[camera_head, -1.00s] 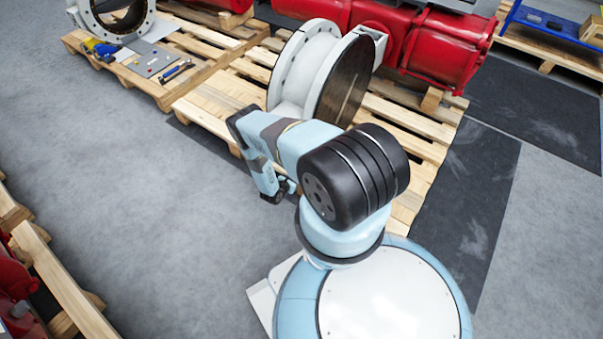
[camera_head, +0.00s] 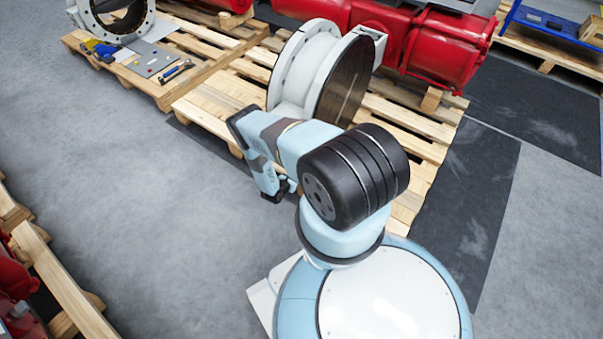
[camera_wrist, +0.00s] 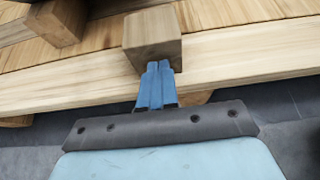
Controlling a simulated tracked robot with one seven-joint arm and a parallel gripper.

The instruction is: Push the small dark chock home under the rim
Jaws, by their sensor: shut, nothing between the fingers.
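My gripper (camera_wrist: 157,68) is shut and empty, its blue fingers together. Its tips are at the lower front edge of a small brown wooden block (camera_wrist: 152,36), touching or nearly so. This block is the likely chock, a shade darker than the pallet boards, and sits on the pallet (camera_wrist: 250,50). In the head view, the valve body with its round rim (camera_head: 291,68) and dark disc (camera_head: 346,85) stands upright on the pallet (camera_head: 205,108). My arm hides the block and my fingers there. The wrist view does not clearly show the rim above the block.
Another wooden block (camera_wrist: 57,20) is at upper left in the wrist view. A red actuator (camera_head: 440,55) lies behind the valve. A second pallet (camera_head: 175,88) at left holds tools. Grey floor (camera_head: 140,190) is clear left of my arm.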

